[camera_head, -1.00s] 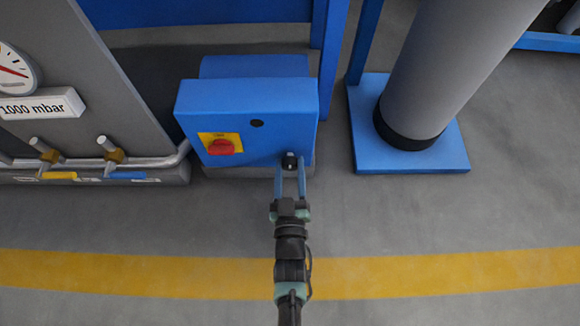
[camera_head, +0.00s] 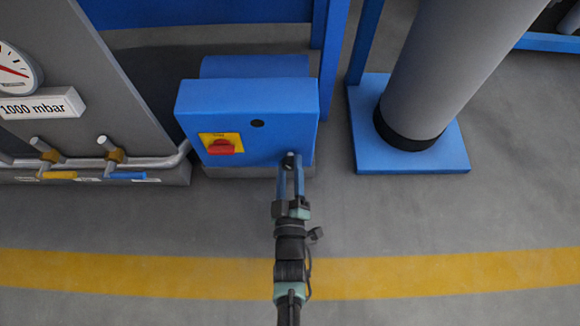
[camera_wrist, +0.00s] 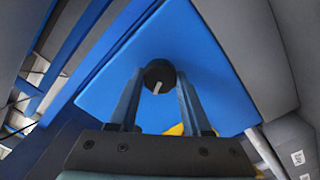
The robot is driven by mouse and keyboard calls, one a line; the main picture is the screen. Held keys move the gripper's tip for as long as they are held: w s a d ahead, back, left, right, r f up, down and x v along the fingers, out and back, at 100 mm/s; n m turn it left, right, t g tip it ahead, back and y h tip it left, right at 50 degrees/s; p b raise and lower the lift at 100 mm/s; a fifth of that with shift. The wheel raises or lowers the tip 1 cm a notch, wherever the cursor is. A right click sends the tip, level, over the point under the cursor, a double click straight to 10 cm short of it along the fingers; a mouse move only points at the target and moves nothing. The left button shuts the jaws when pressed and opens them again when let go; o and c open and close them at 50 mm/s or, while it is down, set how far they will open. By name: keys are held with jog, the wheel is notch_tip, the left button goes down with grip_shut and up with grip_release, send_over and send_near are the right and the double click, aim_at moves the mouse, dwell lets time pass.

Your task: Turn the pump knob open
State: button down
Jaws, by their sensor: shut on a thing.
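The pump knob is a small black round knob (camera_head: 290,160) low on the right part of the blue pump box (camera_head: 245,105). In the wrist view the knob (camera_wrist: 159,75) has a pale pointer mark that points down and slightly left. My gripper (camera_head: 290,164) reaches the knob from the front. In the wrist view the fingers of my gripper (camera_wrist: 159,88) stand on either side of the knob, shut on it. The fingers partly cover the knob in the head view.
A red switch on a yellow plate (camera_head: 221,144) sits left on the same box. A grey panel (camera_head: 85,70) with a gauge, pipes and valves stands at left. A grey column (camera_head: 455,65) on a blue base stands at right. The floor in front is clear.

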jog(key=n, duration=0.6)
jog(key=shift+f, duration=0.1)
jog(key=n, duration=0.6)
jog(key=shift+s, duration=0.1)
jog(key=shift+n, duration=0.3)
jog(key=shift+c, duration=1.8)
grip_release()
jog(key=s+p, duration=0.5)
jog(key=s, duration=0.8)
jog(key=shift+p, duration=0.4)
